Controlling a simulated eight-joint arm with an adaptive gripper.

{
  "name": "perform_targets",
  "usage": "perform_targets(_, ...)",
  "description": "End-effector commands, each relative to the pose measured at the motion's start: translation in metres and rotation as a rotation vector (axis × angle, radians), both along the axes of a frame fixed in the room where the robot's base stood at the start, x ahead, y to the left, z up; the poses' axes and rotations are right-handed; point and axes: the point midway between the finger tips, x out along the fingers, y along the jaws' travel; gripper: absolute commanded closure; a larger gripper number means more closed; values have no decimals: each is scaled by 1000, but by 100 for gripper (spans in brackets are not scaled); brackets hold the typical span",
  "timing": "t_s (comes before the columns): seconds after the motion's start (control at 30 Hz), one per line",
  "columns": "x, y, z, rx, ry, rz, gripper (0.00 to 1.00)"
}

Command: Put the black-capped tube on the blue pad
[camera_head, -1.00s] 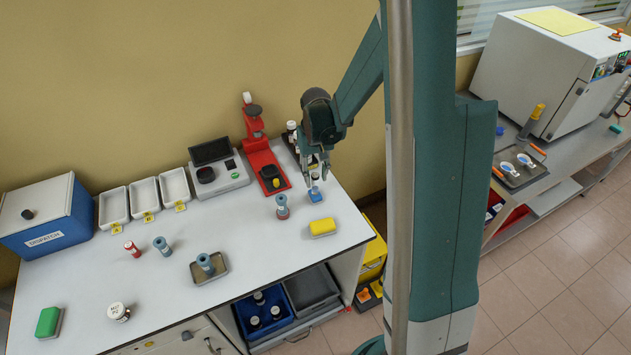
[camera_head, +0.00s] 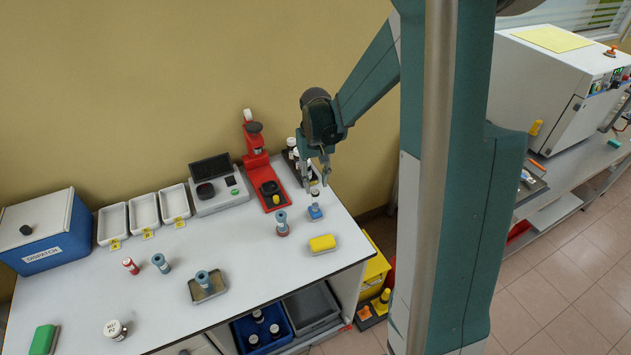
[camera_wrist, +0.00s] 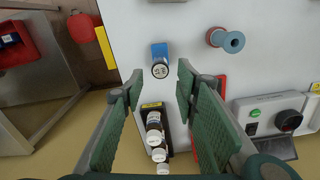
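The black-capped tube (camera_head: 315,193) stands upright on the blue pad (camera_head: 315,213) near the right end of the white bench. In the wrist view I look down on the tube's dark-rimmed cap with its pale marked top (camera_wrist: 160,71), and the blue pad (camera_wrist: 159,50) shows beside it. My gripper (camera_head: 317,183) is above the tube with its fingers spread. In the wrist view the green finger pads are wide apart on either side of the tube, with nothing between them. The tube's foot is hidden in the wrist view.
A yellow block (camera_head: 322,243) and a teal-and-red spool (camera_head: 282,224) stand close by. Several white-capped bottles (camera_wrist: 155,140) stand in a dark rack behind. A red press (camera_head: 260,165) is left of the gripper. The bench's right edge is near.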

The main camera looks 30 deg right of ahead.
Motion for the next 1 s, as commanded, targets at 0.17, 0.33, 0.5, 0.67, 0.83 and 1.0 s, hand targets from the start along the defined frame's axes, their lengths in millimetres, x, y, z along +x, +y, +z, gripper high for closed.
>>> perform_targets(0.17,0,0,0,0,0,0,70)
perform_targets(0.33,0,0,1,0,-1,1,70)
perform_targets(0.5,-4,4,9,-3,-13,4,70)
perform_targets(0.67,-12,11,27,-8,-38,13,70)
perform_targets(0.83,-24,22,53,-14,-77,26,70)
perform_targets(1.0,-39,33,78,-22,-120,39,70)
